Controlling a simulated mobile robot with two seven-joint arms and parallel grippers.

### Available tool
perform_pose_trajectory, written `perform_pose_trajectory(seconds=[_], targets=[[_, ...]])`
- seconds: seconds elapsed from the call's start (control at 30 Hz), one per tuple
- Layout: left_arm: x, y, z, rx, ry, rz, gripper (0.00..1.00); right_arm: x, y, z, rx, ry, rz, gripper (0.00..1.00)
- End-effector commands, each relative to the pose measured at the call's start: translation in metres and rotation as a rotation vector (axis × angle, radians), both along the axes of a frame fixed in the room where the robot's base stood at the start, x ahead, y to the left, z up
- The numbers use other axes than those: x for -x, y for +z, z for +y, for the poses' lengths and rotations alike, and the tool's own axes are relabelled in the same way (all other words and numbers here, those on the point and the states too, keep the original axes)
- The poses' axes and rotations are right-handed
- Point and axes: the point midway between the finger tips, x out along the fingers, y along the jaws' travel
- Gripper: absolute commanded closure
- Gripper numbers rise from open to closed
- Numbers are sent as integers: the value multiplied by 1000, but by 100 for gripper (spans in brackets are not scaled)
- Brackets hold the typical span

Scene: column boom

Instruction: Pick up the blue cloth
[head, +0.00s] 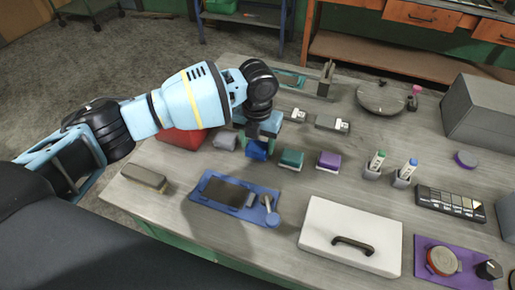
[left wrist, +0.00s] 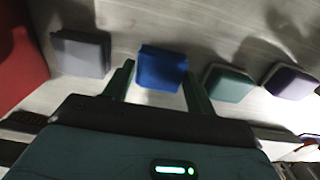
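The blue cloth (head: 257,151) is a small folded block in a row on the grey table, between a grey cloth (head: 226,140) and a teal cloth (head: 291,160). A purple cloth (head: 328,161) ends the row. My left gripper (head: 259,139) is over the blue cloth and partly hides it in the head view. In the left wrist view the blue cloth (left wrist: 162,68) shows between the two fingers, which stand apart with gaps on both sides. The grey cloth (left wrist: 82,54) and teal cloth (left wrist: 228,83) lie outside the fingers. My right gripper is not in view.
A red object (head: 183,138) lies left of the row under my arm. In front are a blue tray (head: 205,185) and a white case (head: 350,236) with a dark handle. Marker holders (head: 402,178) stand to the right. Bare tabletop lies between the row and the case.

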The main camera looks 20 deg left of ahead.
Motion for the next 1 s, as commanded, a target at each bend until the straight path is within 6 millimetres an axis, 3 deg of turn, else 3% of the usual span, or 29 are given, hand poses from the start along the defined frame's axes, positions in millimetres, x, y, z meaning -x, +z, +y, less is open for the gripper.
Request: perform_pose_trajectory(seconds=[0.17,0.47,0.77,1.0], targets=[[0,1,0,0,0,-1,67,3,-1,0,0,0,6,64],[0,3,0,0,0,-1,67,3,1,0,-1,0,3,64],[-1,34,0,2,-1,-2,67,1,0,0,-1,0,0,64],[37,40,-35,2,-7,0,67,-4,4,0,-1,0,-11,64]])
